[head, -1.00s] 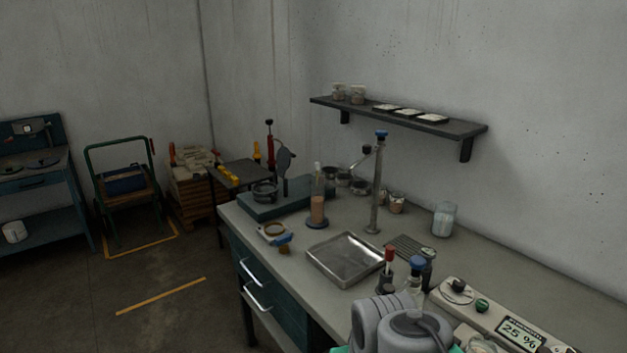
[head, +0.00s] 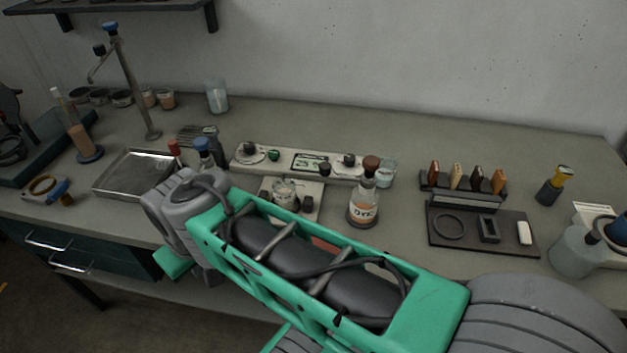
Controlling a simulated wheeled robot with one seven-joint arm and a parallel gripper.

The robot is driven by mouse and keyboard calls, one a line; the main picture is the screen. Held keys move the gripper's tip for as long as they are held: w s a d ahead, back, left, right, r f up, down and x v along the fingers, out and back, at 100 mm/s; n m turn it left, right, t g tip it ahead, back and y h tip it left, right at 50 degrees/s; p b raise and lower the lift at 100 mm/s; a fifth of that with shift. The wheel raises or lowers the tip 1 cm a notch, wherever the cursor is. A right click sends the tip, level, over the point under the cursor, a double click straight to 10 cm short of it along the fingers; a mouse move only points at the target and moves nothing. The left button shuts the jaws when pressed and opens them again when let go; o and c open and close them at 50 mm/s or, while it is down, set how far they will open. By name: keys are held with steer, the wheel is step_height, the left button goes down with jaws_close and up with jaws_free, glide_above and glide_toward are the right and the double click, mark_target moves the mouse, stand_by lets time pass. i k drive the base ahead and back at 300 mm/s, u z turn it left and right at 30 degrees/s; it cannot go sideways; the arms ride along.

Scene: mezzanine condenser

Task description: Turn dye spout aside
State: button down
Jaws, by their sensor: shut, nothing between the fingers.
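The dye bottle (head: 363,207), clear glass with a brown stopper and a "DYE" label, stands upright on the bench right of centre. I cannot make out a spout on it. A tall metal post (head: 134,85) with a blue knob stands at the back left, and its bent side arm (head: 101,66) points left; I cannot tell whether this is the dye spout. My arm crosses the foreground in front of the dye bottle.
A metal tray (head: 132,176) lies left. A dark holder (head: 462,185) with several coloured pieces stands right. The back right bench is clear.

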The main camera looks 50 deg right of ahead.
mark_target(324, 167)
steer(key=z, duration=0.85)
steer(key=k, duration=0.15)
steer(key=z, duration=0.65)
steer(key=i, duration=0.25)
steer(key=u, duration=0.05)
steer(key=k, duration=0.35)
steer(key=u, duration=0.3)
